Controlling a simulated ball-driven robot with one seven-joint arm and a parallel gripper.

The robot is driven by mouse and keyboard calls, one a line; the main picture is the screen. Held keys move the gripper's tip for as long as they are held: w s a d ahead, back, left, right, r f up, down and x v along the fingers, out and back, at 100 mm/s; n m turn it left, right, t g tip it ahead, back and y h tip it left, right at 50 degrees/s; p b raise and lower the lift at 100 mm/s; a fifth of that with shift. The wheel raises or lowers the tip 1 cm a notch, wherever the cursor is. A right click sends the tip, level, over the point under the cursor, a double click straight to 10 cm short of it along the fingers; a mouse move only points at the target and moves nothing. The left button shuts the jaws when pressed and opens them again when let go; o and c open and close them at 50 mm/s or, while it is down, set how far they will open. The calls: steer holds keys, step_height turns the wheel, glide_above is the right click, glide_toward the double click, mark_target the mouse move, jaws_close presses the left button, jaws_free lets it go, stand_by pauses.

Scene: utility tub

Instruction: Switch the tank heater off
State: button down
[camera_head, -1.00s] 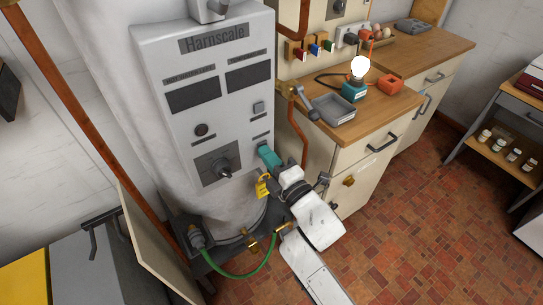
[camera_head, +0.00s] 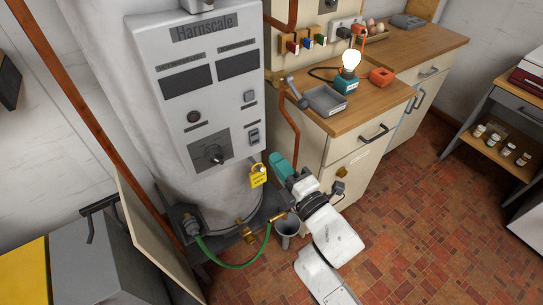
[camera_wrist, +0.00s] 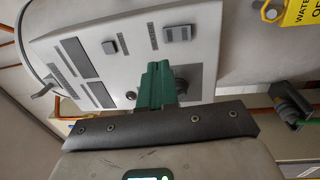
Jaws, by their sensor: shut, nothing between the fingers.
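The grey Harnscale heater box (camera_head: 225,65) fills the upper left of the head view. I cannot tell the rocker's position.
A yellow tag with padlock (camera_head: 258,177) hangs under the box, left of my fingers. Below are a green hose (camera_head: 235,272) and brass valve (camera_head: 245,229). A wooden counter (camera_head: 375,97) with a grey tray (camera_head: 322,100) and lit bulb (camera_head: 351,62) stands right.

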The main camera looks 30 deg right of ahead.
steer(key=shift+s+r, duration=0.15)
steer(key=shift+s, duration=1.15)
steer(key=shift+s+r, duration=0.15)
steer(key=shift+s, duration=1.1)
